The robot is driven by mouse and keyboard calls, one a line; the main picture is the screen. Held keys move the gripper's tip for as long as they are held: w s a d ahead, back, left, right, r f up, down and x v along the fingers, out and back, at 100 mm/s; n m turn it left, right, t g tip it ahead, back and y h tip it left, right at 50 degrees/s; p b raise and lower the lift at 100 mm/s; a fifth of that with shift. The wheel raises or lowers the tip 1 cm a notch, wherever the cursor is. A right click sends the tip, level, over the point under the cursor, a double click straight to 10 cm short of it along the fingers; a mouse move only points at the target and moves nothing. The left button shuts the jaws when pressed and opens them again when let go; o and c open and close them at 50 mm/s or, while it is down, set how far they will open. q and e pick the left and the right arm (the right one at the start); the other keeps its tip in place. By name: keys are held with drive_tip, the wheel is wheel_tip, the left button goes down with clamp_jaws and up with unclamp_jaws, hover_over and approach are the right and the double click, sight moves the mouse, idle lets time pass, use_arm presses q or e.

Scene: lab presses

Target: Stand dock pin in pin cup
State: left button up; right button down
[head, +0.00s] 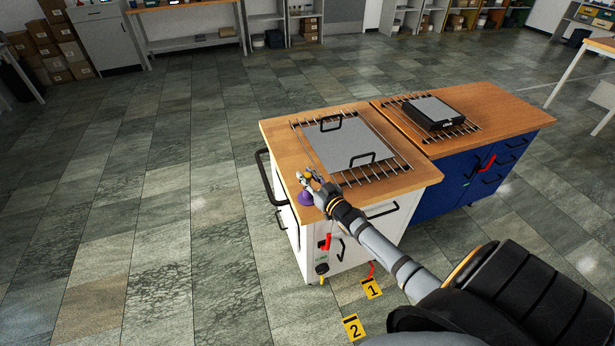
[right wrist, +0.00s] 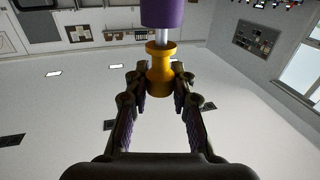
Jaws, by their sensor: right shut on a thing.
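My right gripper (head: 309,179) is over the left front part of the wooden top of the white cabinet. In the right wrist view, its two fingers (right wrist: 160,82) close around the orange knobbed dock pin (right wrist: 161,66). The pin's silver shaft runs from the knob to a purple piece (right wrist: 162,12), which looks like the pin cup. The shaft's far end is hidden, so I cannot tell how deep it sits. In the head view, the purple cup (head: 306,198) shows just below the gripper near the cabinet edge. My left gripper is not in view.
A grey plate with two black handles (head: 352,146) lies on a wire rack on the same cabinet (head: 428,174). A blue cabinet (head: 480,178) adjoins on the right, with a black device (head: 433,112) on a rack. Yellow markers 1 (head: 371,289) and 2 (head: 354,328) are on the floor.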

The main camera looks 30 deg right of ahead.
drive_tip(key=shift+f+b, duration=0.5)
drive_tip(key=shift+f, duration=0.1)
drive_tip(key=c, duration=1.1)
unclamp_jaws()
drive_tip(key=shift+o, duration=0.2)
drive_tip(key=s, duration=1.2)
drive_tip(key=shift+d, duration=0.1)
